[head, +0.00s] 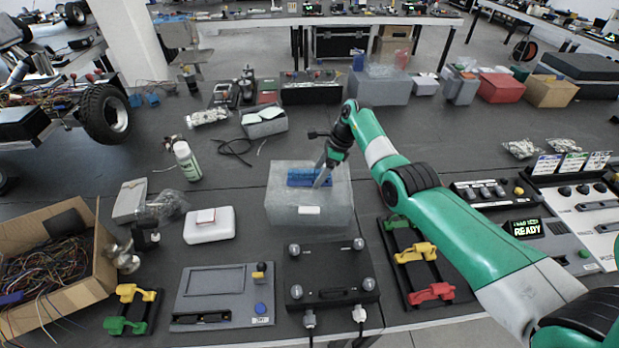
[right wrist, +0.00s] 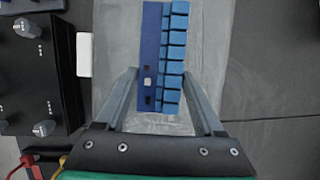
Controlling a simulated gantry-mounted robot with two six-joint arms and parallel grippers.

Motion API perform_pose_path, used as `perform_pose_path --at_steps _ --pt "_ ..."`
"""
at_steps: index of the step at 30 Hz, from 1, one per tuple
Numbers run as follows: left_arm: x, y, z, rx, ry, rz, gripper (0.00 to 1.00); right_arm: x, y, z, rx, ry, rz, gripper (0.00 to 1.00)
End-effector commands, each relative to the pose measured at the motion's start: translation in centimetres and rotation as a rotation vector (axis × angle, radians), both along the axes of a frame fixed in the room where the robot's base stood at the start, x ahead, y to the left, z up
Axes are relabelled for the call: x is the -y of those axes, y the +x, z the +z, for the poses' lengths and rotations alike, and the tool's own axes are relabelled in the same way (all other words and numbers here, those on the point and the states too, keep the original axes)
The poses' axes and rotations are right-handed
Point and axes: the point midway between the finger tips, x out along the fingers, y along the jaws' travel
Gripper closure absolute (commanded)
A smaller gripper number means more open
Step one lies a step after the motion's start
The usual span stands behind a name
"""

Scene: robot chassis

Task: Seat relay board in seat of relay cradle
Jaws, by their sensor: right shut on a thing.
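The relay board (head: 300,177) is a blue board with a row of lighter blue blocks, over the top of a translucent grey box (head: 285,210). My right gripper (head: 322,180) points down at it. In the right wrist view the fingers (right wrist: 160,75) close on the two long sides of the relay board (right wrist: 150,50). I cannot tell whether the board touches the box top. A black frame with yellow and red clips (head: 416,253), likely the relay cradle, lies right of the black knob box; its seat looks empty. My left gripper is not in view.
A black box with silver knobs (head: 331,272) stands in front of the grey box. A grey panel (head: 213,282) and a smaller frame with yellow and green clips (head: 132,310) lie to its left. A white case (head: 209,226) is left of the grey box.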

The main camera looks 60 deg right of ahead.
Motion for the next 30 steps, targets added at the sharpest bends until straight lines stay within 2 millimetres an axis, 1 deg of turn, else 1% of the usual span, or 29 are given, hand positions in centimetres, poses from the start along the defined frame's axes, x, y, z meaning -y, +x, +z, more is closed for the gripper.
perform_pose_path --at_steps 1,3,4,10,14,17,20,22,26,29,30 --pt "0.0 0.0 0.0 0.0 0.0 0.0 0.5 0.0 0.0 0.0 0.0 0.0 0.0 0.77" --pt "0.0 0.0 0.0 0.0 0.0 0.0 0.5 0.0 0.0 0.0 0.0 0.0 0.0 0.9" --pt "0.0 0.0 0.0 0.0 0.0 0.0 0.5 0.0 0.0 0.0 0.0 0.0 0.0 0.93" --pt "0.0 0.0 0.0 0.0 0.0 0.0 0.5 0.0 0.0 0.1 0.0 0.0 0.0 0.93" --pt "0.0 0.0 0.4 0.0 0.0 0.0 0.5 0.0 0.0 0.6 0.001 -0.001 0.001 0.94" --pt "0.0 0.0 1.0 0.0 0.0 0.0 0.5 0.0 0.1 1.7 0.002 -0.002 0.0 0.94" --pt "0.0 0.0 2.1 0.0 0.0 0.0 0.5 0.1 0.1 3.6 0.002 -0.002 0.001 0.94" --pt "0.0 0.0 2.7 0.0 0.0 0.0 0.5 -0.4 -0.2 4.1 0.002 0.0 0.001 0.94" --pt "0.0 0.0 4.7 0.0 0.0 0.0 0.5 -1.7 -1.0 6.2 0.004 -0.004 0.002 0.94" --pt "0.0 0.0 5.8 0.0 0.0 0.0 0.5 -3.2 -1.9 8.2 0.003 -0.002 0.002 0.94" --pt "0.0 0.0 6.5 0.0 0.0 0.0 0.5 -3.9 -2.3 9.2 0.003 -0.002 0.003 0.94"
